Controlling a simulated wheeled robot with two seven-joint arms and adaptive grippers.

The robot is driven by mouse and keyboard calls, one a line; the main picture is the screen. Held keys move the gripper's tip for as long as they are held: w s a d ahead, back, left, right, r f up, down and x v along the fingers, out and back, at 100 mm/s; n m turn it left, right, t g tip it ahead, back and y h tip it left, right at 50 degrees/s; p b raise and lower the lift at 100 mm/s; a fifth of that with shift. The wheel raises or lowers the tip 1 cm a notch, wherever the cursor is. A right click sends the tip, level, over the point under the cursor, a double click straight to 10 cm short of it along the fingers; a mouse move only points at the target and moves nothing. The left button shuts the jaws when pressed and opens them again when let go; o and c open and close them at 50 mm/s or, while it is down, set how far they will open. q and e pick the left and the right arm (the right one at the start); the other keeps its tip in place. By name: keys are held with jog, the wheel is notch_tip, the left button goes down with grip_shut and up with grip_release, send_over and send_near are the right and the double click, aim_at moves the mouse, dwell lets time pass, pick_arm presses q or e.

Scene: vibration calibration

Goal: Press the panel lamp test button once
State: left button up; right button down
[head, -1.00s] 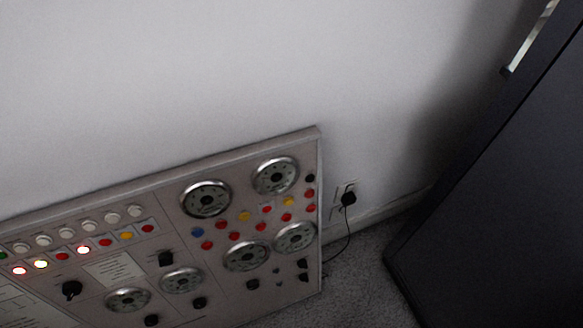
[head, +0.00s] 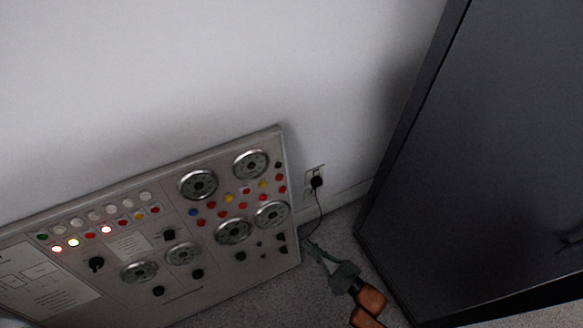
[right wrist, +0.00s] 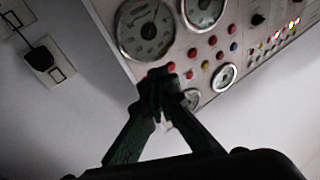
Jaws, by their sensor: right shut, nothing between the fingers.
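A grey control panel (head: 222,272) leans against the wall at the left of the head view, covered with round dials, coloured buttons, knobs and lamps. Several lamps in its left row (head: 73,242) glow. I cannot read any label, so I cannot tell which button is the lamp test. My right gripper (head: 310,246) is shut and empty, at the panel's lower right edge in the head view. In the right wrist view my right gripper (right wrist: 158,84) has its fingertips together in front of the dials and red buttons (right wrist: 192,53); contact cannot be told. My left gripper is out of view.
A large dark cabinet (head: 460,150) stands at the right. A wall socket (head: 316,180) with a black plug and cable is just right of the panel. Grey carpet (head: 345,228) lies between panel and cabinet. The wall above is bare.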

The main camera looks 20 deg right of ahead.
aim_at(279, 166)
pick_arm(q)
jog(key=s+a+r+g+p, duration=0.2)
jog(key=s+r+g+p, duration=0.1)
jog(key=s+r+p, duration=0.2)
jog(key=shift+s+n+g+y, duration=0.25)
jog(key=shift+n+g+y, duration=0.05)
pick_arm(e)
jog(key=w+r+n+t+y, duration=0.1)
jog(key=w+r, duration=0.3)
jog(key=r, duration=0.6)
jog(key=w+r+t+y, duration=0.1)
jog(key=w+r, duration=0.3)
jog(key=r, duration=0.7)
jog(key=shift+w+a+r+n+t+y, duration=0.3)
jog(key=shift+w+n+y, duration=0.1)
jog(key=shift+y, duration=0.5)
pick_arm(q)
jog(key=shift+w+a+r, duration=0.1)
pick_arm(e)
jog(key=shift+w+f, duration=0.1)
